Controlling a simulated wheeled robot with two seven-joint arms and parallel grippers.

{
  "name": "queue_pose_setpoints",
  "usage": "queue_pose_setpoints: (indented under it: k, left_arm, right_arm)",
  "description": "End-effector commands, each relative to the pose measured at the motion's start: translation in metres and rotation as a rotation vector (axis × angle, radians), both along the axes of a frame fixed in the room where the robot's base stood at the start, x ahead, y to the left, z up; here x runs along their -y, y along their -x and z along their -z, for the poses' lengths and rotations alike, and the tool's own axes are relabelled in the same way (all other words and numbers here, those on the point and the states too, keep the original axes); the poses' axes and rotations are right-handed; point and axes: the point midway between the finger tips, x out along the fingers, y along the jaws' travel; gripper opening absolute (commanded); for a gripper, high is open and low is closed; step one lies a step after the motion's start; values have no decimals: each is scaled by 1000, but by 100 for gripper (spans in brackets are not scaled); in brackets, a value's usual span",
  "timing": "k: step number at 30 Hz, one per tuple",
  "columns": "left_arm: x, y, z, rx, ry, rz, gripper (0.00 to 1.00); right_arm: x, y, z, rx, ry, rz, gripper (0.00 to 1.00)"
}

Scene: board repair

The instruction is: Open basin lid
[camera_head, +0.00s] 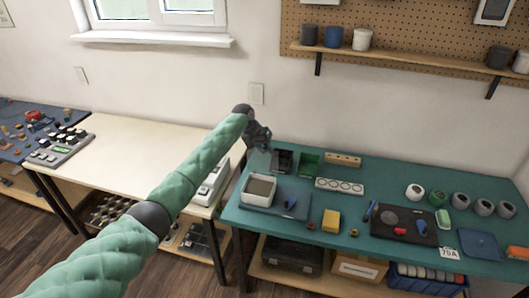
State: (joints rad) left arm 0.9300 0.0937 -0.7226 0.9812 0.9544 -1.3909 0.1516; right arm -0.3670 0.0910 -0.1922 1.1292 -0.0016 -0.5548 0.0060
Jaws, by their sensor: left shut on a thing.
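A white-rimmed basin (247,199) with a grey-brown inside or top surface stands at the left end of the teal workbench. My left gripper (264,147) is above and behind the basin, near the bench's back edge. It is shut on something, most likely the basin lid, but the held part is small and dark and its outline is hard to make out. My right gripper is not in view.
On the teal bench (330,235) are dark and green bins (308,164), a wooden block (343,159), a yellow sponge (331,220), a black mat (389,214) and several cups. A cream table (135,150) stands to the left, mostly bare.

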Motion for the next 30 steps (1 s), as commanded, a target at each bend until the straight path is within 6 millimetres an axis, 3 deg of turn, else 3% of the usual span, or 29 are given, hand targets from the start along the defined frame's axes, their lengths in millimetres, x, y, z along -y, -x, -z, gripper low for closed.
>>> queue_pose_setpoints:
  k: [14, 15, 17, 30]
  left_arm:
    - [0, -1, 2, 0, -2, -1, 0]
    - [0, -1, 2, 0, -2, -1, 30]
    - [0, -1, 2, 0, -1, -1, 40]
    - [-4, -1, -6, 1, -1, -1, 40]
  right_arm:
    - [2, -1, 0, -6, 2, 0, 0]
    - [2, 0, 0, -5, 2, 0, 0]
    - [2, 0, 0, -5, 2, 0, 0]
    - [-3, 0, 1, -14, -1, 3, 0]
